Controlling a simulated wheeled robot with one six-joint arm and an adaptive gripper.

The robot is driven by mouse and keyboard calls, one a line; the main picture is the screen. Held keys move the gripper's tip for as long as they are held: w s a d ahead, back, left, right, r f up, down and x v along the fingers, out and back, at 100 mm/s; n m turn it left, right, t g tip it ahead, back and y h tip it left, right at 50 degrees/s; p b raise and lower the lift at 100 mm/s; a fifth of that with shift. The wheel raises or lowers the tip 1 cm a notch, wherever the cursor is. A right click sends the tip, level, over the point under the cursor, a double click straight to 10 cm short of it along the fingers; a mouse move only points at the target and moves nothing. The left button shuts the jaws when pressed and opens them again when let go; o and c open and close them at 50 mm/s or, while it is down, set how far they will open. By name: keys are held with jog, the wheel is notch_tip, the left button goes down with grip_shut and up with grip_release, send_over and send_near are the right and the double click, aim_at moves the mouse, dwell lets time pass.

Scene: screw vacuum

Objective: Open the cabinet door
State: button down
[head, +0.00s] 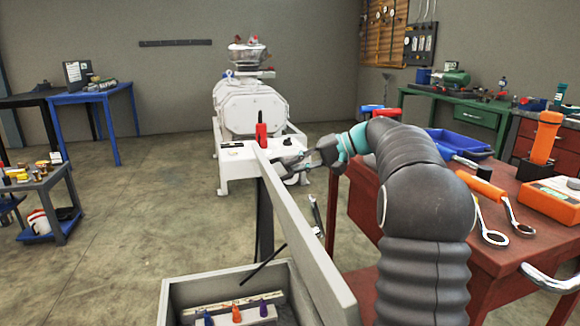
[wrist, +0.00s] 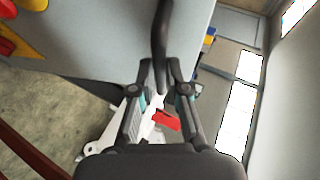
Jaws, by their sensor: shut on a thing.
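The cabinet door (head: 300,225) is a long pale grey panel, seen nearly edge-on in the head view. It stands swung out from the open grey cabinet (head: 178,296), whose inside shows at the bottom. My gripper (head: 284,168) is at the door's far end, on its right side. In the wrist view the dark curved handle (wrist: 160,45) runs between the fingers of my gripper (wrist: 160,68), which are shut on it. The door's flat face (wrist: 100,35) fills the upper left there. The handle is hidden in the head view.
A red workbench (head: 365,195) with wrenches and an orange tool stands close on the right. A white vacuum machine (head: 245,110) is beyond the door. A cart (head: 45,190) stands at far left. The floor (head: 145,200) between is clear.

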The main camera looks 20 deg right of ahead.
jog(key=shift+r, duration=0.1)
jog(key=c, duration=1.2)
grip_release()
jog(key=v, duration=1.2)
